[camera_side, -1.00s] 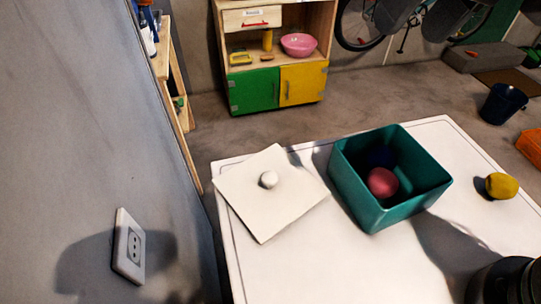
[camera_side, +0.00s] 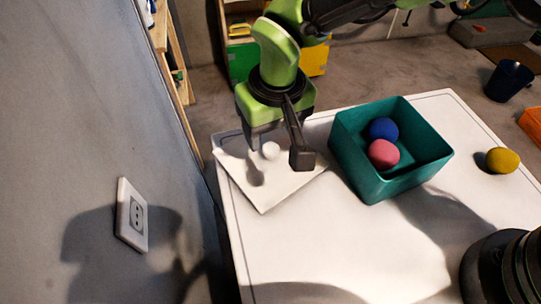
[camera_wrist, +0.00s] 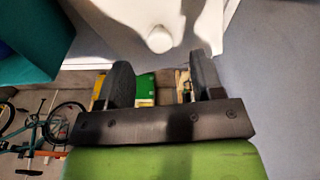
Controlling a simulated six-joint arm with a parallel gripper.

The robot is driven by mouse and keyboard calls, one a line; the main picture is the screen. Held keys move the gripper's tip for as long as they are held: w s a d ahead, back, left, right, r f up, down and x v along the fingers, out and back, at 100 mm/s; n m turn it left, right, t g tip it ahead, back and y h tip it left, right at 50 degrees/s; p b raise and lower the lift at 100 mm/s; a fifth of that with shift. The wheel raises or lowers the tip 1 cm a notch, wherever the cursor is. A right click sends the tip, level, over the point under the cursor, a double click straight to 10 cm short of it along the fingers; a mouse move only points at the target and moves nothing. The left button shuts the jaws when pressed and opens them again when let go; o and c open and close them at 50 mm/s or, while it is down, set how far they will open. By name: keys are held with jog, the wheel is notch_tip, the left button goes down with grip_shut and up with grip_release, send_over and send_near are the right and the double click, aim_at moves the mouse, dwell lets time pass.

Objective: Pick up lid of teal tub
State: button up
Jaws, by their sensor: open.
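The white square lid (camera_side: 262,193) lies flat on the white table, left of the teal tub (camera_side: 376,188). A round white knob (camera_side: 270,150) stands at its middle. The teal tub is open on top and holds a blue ball (camera_side: 383,129) and a pink ball (camera_side: 384,153). My gripper (camera_side: 277,152) is open above the lid, with its fingers to either side of the knob in the side view. In the wrist view, the knob (camera_wrist: 159,39) shows beyond the two spread fingers (camera_wrist: 158,78), with nothing between them. I cannot tell the exact height of the fingertips.
A yellow ball (camera_side: 502,160) rests on the table right of the tub. The grey wall with a socket (camera_side: 132,215) is close on the left. The front middle of the table (camera_side: 330,245) is clear.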

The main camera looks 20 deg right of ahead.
aim_at(271, 148)
jog(key=f, duration=0.5)
jog(key=shift+w, duration=0.3)
jog(key=c, duration=1)
